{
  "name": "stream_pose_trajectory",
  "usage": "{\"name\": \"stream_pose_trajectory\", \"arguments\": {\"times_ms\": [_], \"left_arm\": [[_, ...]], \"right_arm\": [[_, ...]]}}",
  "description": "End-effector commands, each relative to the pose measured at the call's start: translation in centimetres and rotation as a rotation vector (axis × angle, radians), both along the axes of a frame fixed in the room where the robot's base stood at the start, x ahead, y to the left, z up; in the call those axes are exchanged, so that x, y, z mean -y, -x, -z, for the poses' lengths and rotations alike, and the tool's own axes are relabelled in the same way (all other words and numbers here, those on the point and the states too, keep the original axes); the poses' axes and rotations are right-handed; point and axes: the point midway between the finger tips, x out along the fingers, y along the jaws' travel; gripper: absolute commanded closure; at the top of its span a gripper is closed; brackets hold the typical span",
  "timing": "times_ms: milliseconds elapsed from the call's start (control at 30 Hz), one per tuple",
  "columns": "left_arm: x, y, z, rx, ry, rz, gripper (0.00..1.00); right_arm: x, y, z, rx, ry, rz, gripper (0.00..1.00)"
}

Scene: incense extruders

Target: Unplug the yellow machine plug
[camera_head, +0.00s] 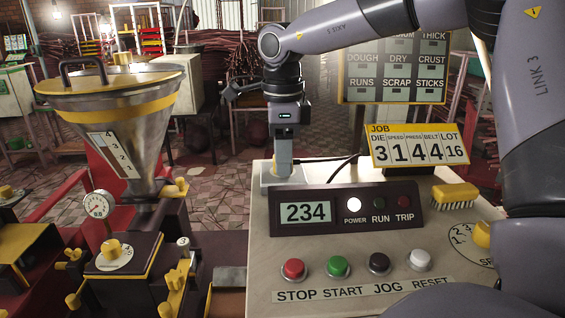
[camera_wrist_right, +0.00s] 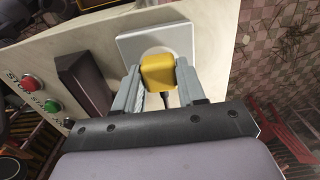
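The yellow plug (camera_wrist_right: 158,72) is at the white square socket plate (camera_wrist_right: 160,38) in the right wrist view, with a dark cable running from it. My right gripper (camera_wrist_right: 158,78) has one finger on each side of the plug, and both appear to touch it. In the head view my right gripper (camera_head: 283,168) points down at the socket plate (camera_head: 266,180) at the panel's far left corner. It hides the plug there. I cannot tell whether the plug is fully seated. The POWER lamp (camera_head: 354,204) glows white. My left gripper is not in view.
The display box (camera_head: 345,208) stands close to the right gripper, with buttons (camera_head: 338,266) in front. A JOB sign (camera_head: 418,146) and a yellow brush (camera_head: 443,194) are to the right. A steel hopper (camera_head: 130,110) stands left. The panel's surface between them is partly bare.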

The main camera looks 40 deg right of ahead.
Motion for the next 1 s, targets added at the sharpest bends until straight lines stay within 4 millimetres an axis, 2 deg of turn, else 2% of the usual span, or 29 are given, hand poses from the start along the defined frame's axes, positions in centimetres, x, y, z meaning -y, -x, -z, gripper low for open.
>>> {"name": "stream_pose_trajectory", "arguments": {"times_ms": [33,67,100,367,1000], "left_arm": [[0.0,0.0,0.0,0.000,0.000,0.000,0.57],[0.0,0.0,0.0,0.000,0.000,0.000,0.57],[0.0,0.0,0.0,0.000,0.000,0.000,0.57],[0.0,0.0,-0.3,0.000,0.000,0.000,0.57],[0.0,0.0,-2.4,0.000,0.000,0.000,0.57]], "right_arm": [[0.0,0.0,0.1,-0.001,0.001,0.000,0.88],[0.0,0.0,0.1,0.000,0.000,0.000,0.98],[0.0,0.0,0.1,0.000,0.000,0.000,1.00],[0.0,0.0,-0.3,0.000,0.000,0.000,1.00],[0.0,0.0,-2.9,0.001,0.000,0.000,1.00]]}}
